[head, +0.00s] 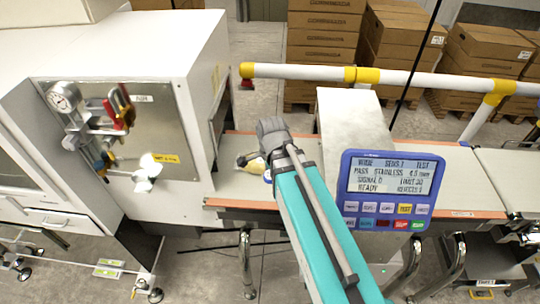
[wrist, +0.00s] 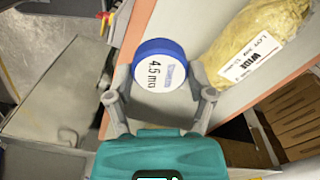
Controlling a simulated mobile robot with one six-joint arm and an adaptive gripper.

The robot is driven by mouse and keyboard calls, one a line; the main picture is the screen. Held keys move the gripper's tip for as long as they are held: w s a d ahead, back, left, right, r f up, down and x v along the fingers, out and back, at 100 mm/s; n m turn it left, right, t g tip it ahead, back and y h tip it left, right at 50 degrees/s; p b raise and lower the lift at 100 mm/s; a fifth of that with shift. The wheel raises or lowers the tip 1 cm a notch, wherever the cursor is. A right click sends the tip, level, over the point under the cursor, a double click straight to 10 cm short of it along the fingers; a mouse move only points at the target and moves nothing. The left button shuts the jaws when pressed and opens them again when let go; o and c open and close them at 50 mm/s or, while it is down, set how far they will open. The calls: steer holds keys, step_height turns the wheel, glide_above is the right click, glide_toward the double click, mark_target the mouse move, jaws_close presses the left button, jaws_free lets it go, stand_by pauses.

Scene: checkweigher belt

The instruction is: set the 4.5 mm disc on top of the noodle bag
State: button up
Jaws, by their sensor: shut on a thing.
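The 4.5 mm disc (wrist: 160,66) has a blue rim and a white face with its label towards the wrist camera. My gripper (wrist: 160,76) is shut on the disc, one finger on each side. The noodle bag (wrist: 262,38), clear with yellow contents and a white label, lies on the pale belt to the right of the disc in the wrist view. The two look apart there. In the head view, the bag (head: 252,165) is partly hidden by my arm, and a bit of the disc (head: 267,176) shows beside it. The disc's height above the belt is unclear.
The belt (head: 228,190) has orange edges. A white cabinet (head: 190,80) stands to its left. A grey metal housing (head: 350,125) and a blue display unit (head: 390,190) stand to the right. A white and yellow rail (head: 310,72) runs behind. Brown cartons (head: 325,40) are stacked further back.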

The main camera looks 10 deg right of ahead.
steer(key=shift+w+d, duration=0.15)
steer(key=d+r+m+p, duration=0.3)
steer(key=d+r+p, duration=0.2)
steer(key=r+p, duration=0.2)
steer(key=shift+r+m+p, duration=0.3)
steer(key=shift+r+m, duration=0.05)
steer(key=shift+m, duration=0.05)
steer(key=shift+w, duration=0.1)
stand_by(0.4)
steer(key=w+a+f+b, duration=0.1)
steer(key=w+f+b, duration=0.2)
steer(key=w, duration=0.1)
steer(key=w+a+f+b, duration=0.1)
steer(key=w+f+b, duration=0.2)
steer(key=w, duration=0.1)
steer(key=w+a+f+b, duration=0.1)
steer(key=w+f+b, duration=0.2)
steer(key=w, duration=0.1)
steer(key=shift+w, duration=0.35)
steer(key=shift+f, duration=0.15)
